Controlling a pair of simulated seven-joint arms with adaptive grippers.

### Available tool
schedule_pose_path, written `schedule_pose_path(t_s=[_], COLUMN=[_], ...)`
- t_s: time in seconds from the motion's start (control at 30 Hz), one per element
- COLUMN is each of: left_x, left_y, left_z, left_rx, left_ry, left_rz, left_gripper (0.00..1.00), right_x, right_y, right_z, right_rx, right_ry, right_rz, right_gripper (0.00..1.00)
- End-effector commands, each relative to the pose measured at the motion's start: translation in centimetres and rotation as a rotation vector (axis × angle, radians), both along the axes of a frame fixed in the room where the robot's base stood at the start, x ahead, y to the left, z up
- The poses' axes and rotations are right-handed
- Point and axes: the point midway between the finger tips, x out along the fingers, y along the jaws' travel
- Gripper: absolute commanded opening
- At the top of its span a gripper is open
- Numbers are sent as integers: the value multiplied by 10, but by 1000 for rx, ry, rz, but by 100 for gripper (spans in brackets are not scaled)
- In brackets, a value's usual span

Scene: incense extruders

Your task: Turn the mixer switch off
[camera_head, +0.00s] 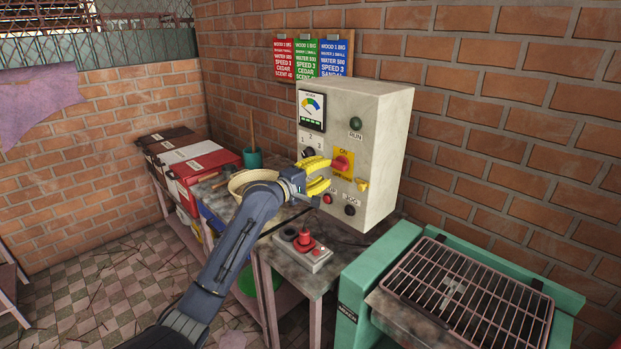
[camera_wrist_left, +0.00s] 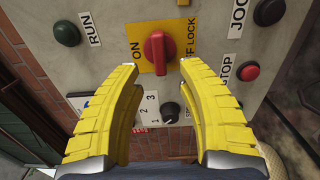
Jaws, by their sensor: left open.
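The mixer switch (camera_head: 342,163) is a red rotary knob on a yellow plate on the front of a grey control box (camera_head: 384,135). In the left wrist view the knob (camera_wrist_left: 156,53) lies between ON and OFF LOCK labels, its handle crosswise to the line joining them. My left gripper (camera_head: 327,173) has yellow fingers spread apart and empty, just in front of the panel at the knob. In the left wrist view its fingertips (camera_wrist_left: 160,70) stand on either side below the knob, apparently not touching it. My right gripper is not in view.
A green RUN button (camera_head: 355,123), a red STOP button (camera_head: 328,198), a black JOG button (camera_head: 350,210) and a numbered dark selector (camera_wrist_left: 170,112) surround the switch. A small yellow piece (camera_head: 361,185) sticks out beside the plate. A red-knobbed unit (camera_head: 315,257) stands below; a teal-framed rack (camera_head: 400,250) is right.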

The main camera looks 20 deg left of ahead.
Motion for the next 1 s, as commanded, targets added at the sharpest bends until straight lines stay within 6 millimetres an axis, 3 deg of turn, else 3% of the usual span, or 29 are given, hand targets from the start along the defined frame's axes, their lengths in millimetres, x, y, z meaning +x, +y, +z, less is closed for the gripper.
schedule_pose_path(t_s=[0.2,0.4,1.0], left_x=[-31,-47,-53], left_y=[14,21,23], left_z=[-1,0,0], left_rx=[2,0,0], left_ry=[1,0,1], left_rz=[0,0,0], left_gripper=[38,38,38], right_x=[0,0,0], right_y=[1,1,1], right_z=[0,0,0], right_rx=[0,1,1], right_ry=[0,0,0], right_rz=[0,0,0], right_gripper=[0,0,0])
